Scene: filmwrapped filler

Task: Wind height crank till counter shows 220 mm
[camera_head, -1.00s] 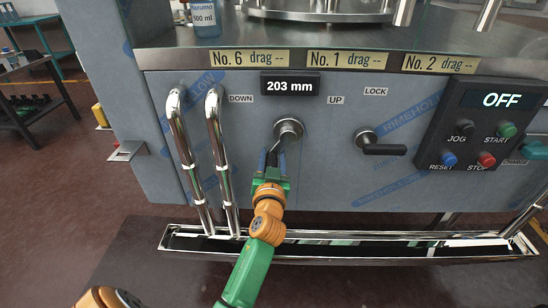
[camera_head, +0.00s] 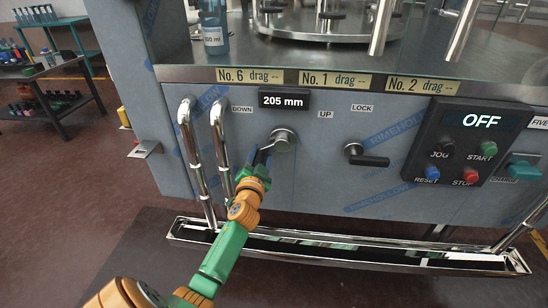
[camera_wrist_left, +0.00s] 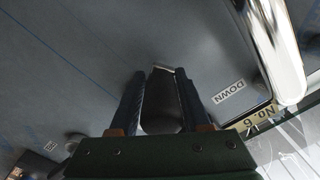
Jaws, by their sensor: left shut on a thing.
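The height counter (camera_head: 284,99) reads 205 mm in the head view. Below it is the height crank (camera_head: 283,140), a round metal hub with its arm pointing down-left, between the DOWN label (camera_head: 242,109) and the UP label (camera_head: 325,114). My left gripper (camera_head: 262,158) is at the end of the crank arm, lower left of the hub, shut on the crank's handle, which its fingers mostly hide. In the left wrist view the fingers (camera_wrist_left: 160,100) stand on either side of a dark grip with a bright metal end. My right gripper is not in view.
The lock lever (camera_head: 368,157) is right of the crank, its black handle pointing right. A control box (camera_head: 466,142) showing OFF stands further right. Chrome handrails (camera_head: 192,160) rise close on the left. A metal trough (camera_head: 340,250) runs along the machine's foot.

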